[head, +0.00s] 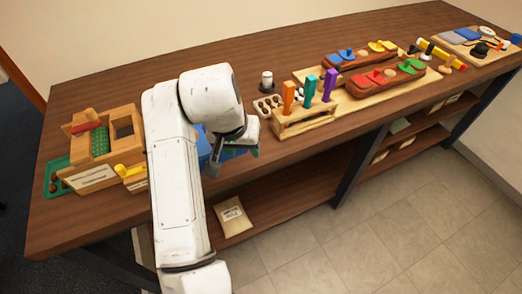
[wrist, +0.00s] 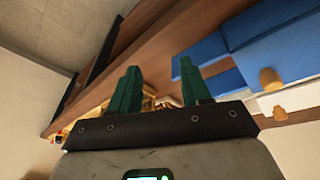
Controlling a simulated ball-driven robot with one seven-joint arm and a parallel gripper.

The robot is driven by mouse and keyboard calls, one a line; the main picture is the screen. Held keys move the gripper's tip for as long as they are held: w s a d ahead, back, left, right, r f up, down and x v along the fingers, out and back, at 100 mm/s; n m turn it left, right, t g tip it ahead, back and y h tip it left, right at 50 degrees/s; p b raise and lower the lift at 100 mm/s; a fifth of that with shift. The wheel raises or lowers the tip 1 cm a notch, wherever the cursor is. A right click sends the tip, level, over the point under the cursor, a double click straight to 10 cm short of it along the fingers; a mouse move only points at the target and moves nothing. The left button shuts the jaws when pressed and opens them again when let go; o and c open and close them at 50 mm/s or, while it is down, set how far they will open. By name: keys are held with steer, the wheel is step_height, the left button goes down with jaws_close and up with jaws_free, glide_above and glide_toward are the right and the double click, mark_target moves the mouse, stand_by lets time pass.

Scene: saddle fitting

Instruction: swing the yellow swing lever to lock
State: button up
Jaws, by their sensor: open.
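A yellow lever-like part (head: 128,171) shows on the front of the wooden fixture (head: 95,178) at the left of the bench in the head view, just left of my arm. My arm hides what lies to its right, and I cannot tell the lever's exact position. My gripper (head: 254,150) is right of the fixture, near the front edge of the bench, mostly hidden by my wrist. In the wrist view my gripper (wrist: 160,78) has its two green fingers apart with nothing between them. The yellow lever cannot be made out in the wrist view.
A blue object (head: 207,148) is partly hidden behind my arm; blue blocks (wrist: 270,45) with wooden pegs fill the wrist view's right. A rack of coloured handles (head: 305,119) and brown blocks (head: 370,82) stand right. Bare bench (head: 70,225) lies at front left.

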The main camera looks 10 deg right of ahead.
steer(key=shift+d+f, duration=0.2)
steer(key=shift+d, duration=0.45)
steer(key=shift+d+f, duration=0.25)
steer(key=shift+d, duration=0.4)
steer(key=shift+d+f, duration=0.2)
steer(key=shift+d, duration=0.45)
steer(key=s+d+f+h, duration=0.1)
steer(key=s+d+f, duration=0.2)
steer(key=d, duration=0.4)
steer(key=s+d+f+n, duration=0.1)
steer(key=s+d+f, duration=0.2)
steer(key=d, duration=0.4)
steer(key=s+d+f+h, duration=0.1)
steer(key=s+d+f, duration=0.2)
steer(key=d, duration=0.4)
steer(key=s+a+f+n+g+y, duration=0.1)
steer(key=s+f, duration=0.3)
steer(key=s, duration=0.7)
steer(key=s+a+f+n+y, duration=0.1)
steer(key=s+f+y, duration=0.2)
steer(key=s, duration=0.9)
step_height(320, 180, down, 2)
steer(key=shift+f+g, duration=0.1)
steer(key=shift+g, duration=0.3)
